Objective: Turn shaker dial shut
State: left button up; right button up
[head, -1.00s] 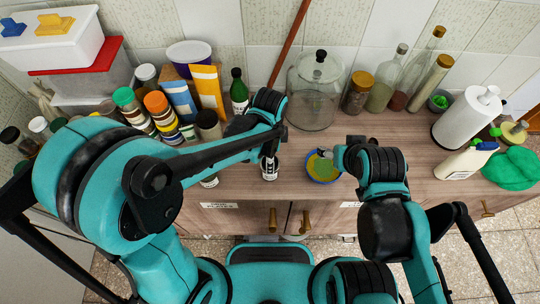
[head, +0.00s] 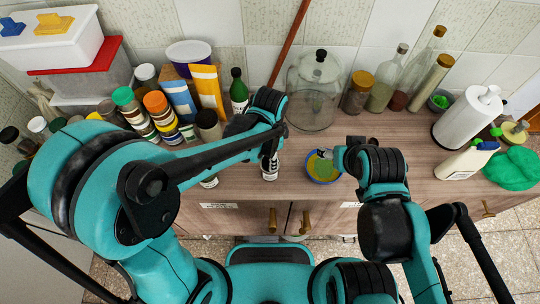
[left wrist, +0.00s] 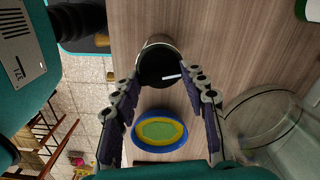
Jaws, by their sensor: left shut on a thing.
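The shaker (head: 270,168) stands on the wooden counter, with a dark body and a pale label band. In the left wrist view its round black top (left wrist: 157,66) faces me, with a short white mark on it. My left gripper (left wrist: 165,84) is shut on the shaker near its top, one finger on each side. In the head view this gripper (head: 270,148) is partly hidden by my wrist. A blue and yellow bowl (head: 322,177) with green inside sits to the right; it also shows in the left wrist view (left wrist: 160,147). My right gripper (head: 336,157) is at the bowl's right rim, its fingers unclear.
A glass jar (head: 313,92) with a lid stands behind the bowl. Bottles, a paper towel roll (head: 470,118) and a green cloth (head: 512,168) are to the right. Several spice jars crowd the left.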

pick_arm(q)
jog(key=n, duration=0.3)
jog(key=shift+n, duration=0.3)
jog(key=n, duration=0.3)
jog(key=shift+n+b, duration=0.3)
jog(key=shift+b, duration=0.05)
jog(key=n, duration=0.3)
jog(key=shift+n, duration=2.2)
jog(key=o, duration=1.2)
jog(key=shift+c, duration=0.2)
jog(key=shift+r, duration=0.1)
